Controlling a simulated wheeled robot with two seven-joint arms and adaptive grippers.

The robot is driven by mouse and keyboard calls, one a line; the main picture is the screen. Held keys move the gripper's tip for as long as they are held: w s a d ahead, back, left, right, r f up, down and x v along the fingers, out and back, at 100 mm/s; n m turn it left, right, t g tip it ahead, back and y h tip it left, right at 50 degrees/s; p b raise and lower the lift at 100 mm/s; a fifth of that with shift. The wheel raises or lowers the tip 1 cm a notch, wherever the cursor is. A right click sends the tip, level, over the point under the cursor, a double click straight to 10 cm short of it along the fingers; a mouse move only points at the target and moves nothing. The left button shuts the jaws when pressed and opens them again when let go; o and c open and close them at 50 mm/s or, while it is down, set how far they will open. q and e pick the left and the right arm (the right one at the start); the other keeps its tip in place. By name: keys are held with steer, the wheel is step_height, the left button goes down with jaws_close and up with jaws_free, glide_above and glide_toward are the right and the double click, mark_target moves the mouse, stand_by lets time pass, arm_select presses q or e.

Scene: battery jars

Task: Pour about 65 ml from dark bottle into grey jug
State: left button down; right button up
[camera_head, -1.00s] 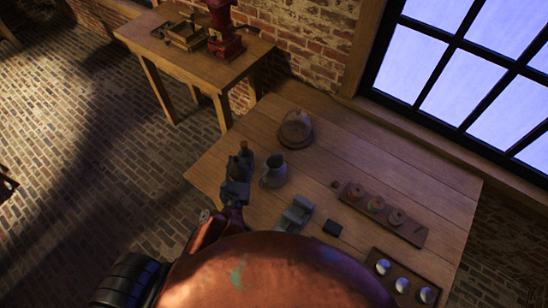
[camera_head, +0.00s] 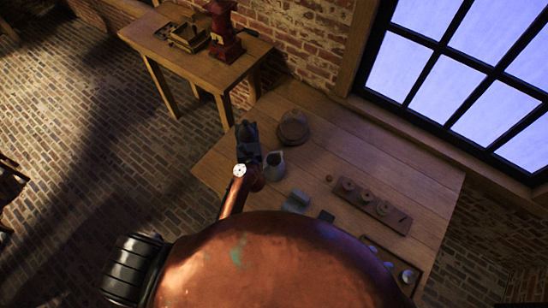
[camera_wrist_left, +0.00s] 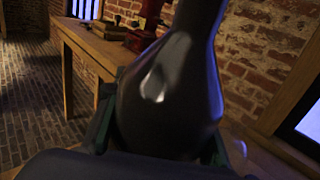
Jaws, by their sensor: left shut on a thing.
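The dark bottle (camera_wrist_left: 172,95) fills the middle of the left wrist view, neck up and leaning slightly right. My left gripper (camera_wrist_left: 160,140) is shut around its body, with a finger on each side. In the head view my left gripper (camera_head: 247,150) is near the table's far left edge, just left of the grey jug (camera_head: 273,166). The bottle is small and dark there, hard to tell from the gripper. The jug stands upright on the table, its mouth toward me; its contents cannot be made out. My right gripper is not in view.
A round wooden piece (camera_head: 293,128) stands behind the jug. A grey block-like stand (camera_head: 297,201) and a small dark box (camera_head: 326,216) are nearer me. A wooden rack with round pieces (camera_head: 372,207) lies right. A side table (camera_head: 190,50) holds a red grinder (camera_head: 223,30).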

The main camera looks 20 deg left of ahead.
arm_select(q)
steer(key=shift+r, duration=0.1)
steer(key=shift+d+r, duration=0.1)
stand_by(0.3)
steer(key=f+m+t+h+b, duration=0.1)
steer(key=m, duration=0.5)
steer(key=d+f+m+t+h+b, duration=0.1)
steer(key=m+b, duration=0.1)
steer(key=m, duration=0.5)
steer(key=f+m+t+h+b, duration=0.1)
steer(key=m+t+b, duration=0.1)
steer(key=m, duration=0.4)
steer(key=shift+w+d+f+m, duration=0.15)
steer(key=shift+d+f+m, duration=0.05)
steer(key=shift+d+m, duration=0.1)
steer(key=shift+h, duration=0.4)
